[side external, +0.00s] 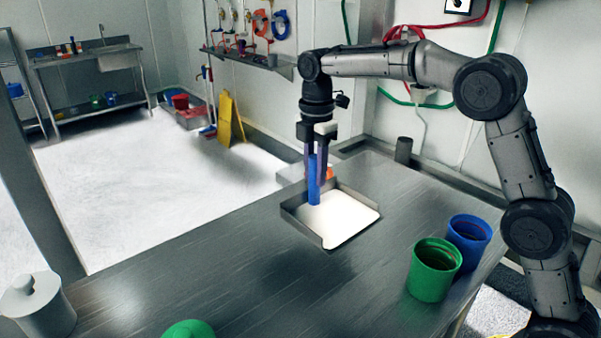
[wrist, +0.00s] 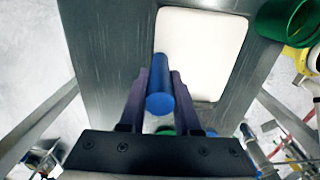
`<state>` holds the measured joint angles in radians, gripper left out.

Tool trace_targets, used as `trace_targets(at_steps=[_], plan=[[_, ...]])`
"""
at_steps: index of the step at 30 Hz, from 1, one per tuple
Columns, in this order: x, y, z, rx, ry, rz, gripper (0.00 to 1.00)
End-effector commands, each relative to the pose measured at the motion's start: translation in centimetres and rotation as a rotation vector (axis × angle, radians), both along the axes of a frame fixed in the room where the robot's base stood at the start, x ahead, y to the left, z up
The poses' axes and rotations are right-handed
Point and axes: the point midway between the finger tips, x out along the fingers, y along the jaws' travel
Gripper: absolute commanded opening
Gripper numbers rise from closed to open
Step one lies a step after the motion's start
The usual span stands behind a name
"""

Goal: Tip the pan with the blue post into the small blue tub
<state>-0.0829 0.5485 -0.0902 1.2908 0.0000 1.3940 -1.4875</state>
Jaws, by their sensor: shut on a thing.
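The pan (side external: 288,212) is a shallow grey metal tray with white powder (side external: 338,218) spread in it. Its blue post (side external: 313,188) stands upright at the pan's left side. My gripper (side external: 314,165) points down and is shut on the post, one finger on each side. The wrist view shows the post (wrist: 160,98) between my fingers, with the powder (wrist: 200,50) beyond it. The pan looks level; I cannot tell whether it touches the table. The blue tub (side external: 469,236) stands at the table's right, behind a green tub, apart from the pan.
The green tub (side external: 434,268) stands close against the blue tub. A white lidded jar (side external: 40,308) and a green object (side external: 188,331) are at the front left. A dark cylinder (side external: 403,150) stands at the back. The table (side external: 230,265) between is clear.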

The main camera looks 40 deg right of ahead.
Motion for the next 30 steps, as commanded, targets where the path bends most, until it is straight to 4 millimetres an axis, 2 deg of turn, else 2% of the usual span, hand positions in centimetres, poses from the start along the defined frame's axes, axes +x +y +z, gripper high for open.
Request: trace_targets(at_steps=[4,11,21,26,30], plan=[[-1.7,-0.1,1.1,0.001,-0.009,0.0,0.0],[-3.0,-0.2,1.7,0.001,-0.008,0.011,0.0],[-4.1,-0.5,1.7,0.0,-0.007,0.22,0.0],[-4.8,-2.7,2.2,-0.002,-0.009,0.3,0.0],[-5.7,-5.9,2.8,-0.002,-0.009,0.343,0.0]])
